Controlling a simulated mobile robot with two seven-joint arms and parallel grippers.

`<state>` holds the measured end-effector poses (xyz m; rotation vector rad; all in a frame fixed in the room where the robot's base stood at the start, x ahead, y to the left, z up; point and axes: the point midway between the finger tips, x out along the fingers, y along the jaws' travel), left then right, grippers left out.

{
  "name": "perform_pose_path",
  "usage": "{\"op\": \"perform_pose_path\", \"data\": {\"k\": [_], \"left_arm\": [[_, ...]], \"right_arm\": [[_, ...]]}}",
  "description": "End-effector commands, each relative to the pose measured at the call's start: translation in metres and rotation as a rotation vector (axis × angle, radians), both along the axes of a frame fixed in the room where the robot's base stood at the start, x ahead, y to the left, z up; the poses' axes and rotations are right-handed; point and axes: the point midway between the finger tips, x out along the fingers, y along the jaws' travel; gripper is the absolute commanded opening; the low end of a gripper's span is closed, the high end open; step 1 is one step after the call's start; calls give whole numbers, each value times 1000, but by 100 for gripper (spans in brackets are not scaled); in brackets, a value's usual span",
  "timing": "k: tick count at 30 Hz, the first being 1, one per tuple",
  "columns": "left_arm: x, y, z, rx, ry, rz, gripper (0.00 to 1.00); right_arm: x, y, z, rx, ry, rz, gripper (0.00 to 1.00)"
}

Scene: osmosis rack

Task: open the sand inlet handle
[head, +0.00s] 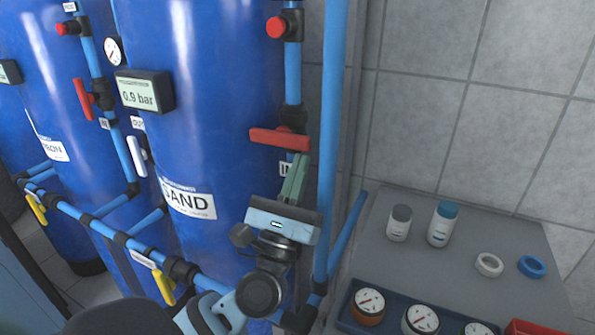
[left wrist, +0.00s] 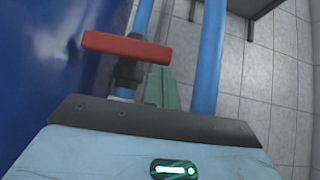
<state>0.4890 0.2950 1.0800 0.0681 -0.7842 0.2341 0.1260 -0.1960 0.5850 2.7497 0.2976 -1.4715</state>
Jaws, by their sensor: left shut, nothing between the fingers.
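The sand tank (head: 215,110) is a tall blue cylinder with a "SAND" label (head: 188,199). A red handle (head: 279,139) lies crosswise over the vertical blue pipe on the tank's right, above a partly hidden label starting "IN". The red handle also shows in the left wrist view (left wrist: 126,47), on a black valve body. My left gripper (head: 297,170) is shut and empty, with its green fingers pointing up just below the handle's right part. I cannot tell whether the fingertips touch the handle. My right gripper is not in view.
A white handle (head: 137,156) and another red handle (head: 83,98) sit on pipes to the left. A gauge box (head: 144,91) reads 0.9 bar. A thick blue pipe (head: 328,130) stands close right of my gripper. A grey table (head: 470,225) with bottles and gauges is at right.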

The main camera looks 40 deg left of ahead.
Motion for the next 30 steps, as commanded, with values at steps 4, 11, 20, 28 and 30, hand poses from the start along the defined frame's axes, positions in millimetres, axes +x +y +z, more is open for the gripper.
{"op": "perform_pose_path", "data": {"k": [4,11,20,28,30], "left_arm": [[0,-1,2,0,-1,-1,0],[0,-2,4,-1,-1,0,0],[1,-7,12,-1,-3,-1,0],[3,-13,27,-2,-5,-1,0],[3,-14,31,-2,-4,-1,0]], "right_arm": [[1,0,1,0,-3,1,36],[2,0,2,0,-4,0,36],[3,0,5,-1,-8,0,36],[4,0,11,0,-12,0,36],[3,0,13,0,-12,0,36]]}}
